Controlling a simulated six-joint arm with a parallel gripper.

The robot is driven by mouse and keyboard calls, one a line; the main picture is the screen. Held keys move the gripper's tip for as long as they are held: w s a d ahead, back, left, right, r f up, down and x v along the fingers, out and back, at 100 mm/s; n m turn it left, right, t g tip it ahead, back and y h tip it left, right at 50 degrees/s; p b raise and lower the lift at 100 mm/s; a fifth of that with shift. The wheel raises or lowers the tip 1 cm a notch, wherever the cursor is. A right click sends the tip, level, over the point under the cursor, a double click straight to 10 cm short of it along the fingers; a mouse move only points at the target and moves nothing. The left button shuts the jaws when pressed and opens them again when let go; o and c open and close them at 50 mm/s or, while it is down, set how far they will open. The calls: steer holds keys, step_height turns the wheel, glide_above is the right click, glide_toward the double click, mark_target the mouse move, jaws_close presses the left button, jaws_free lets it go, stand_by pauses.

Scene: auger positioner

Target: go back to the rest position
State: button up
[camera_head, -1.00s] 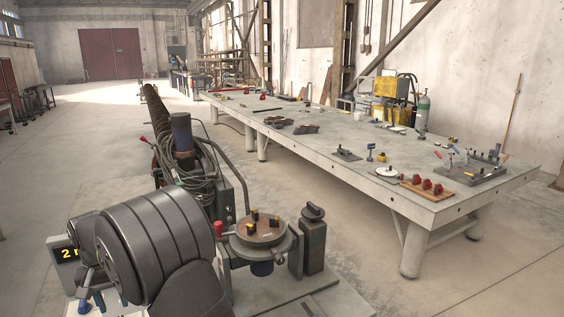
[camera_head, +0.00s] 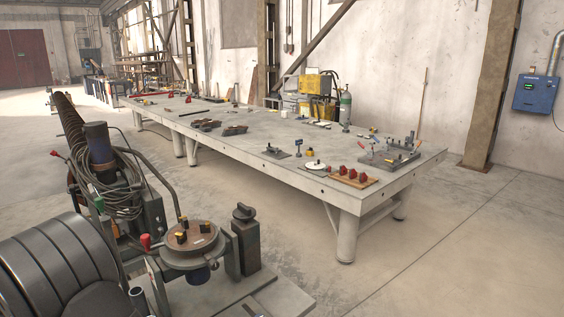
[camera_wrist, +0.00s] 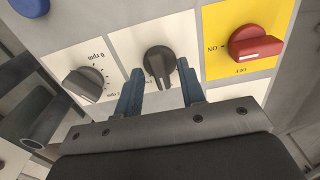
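My gripper (camera_wrist: 157,88) shows in the wrist view, with two blue fingers apart over a control panel. A black knob (camera_wrist: 158,64) on a white plate lies between and just beyond the fingertips. Narrow gaps show on both sides of it, and I cannot tell how far the fingers reach down around it. A grey dial (camera_wrist: 84,84) marked in rpm is to its left. A red switch (camera_wrist: 256,46) on a yellow ON/OFF plate is to its right. In the head view the gripper and panel are out of frame.
In the head view, a round turntable (camera_head: 192,244) with yellow-black clamps stands at the lower middle, beside a dark post (camera_head: 246,240). A long workbench (camera_head: 245,140) holding tools and fixtures runs behind. A blue wall box (camera_head: 536,93) hangs at right. The floor at lower right is clear.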

step_height(320, 180, up, 18)
steer(key=f, duration=0.1)
step_height(320, 180, down, 17)
steer(key=shift+f, duration=0.2)
steer(key=m, duration=0.9)
step_height(320, 180, up, 8)
steer(key=shift+f, duration=0.15)
steer(key=shift+o, duration=0.2)
stand_by(2.4)
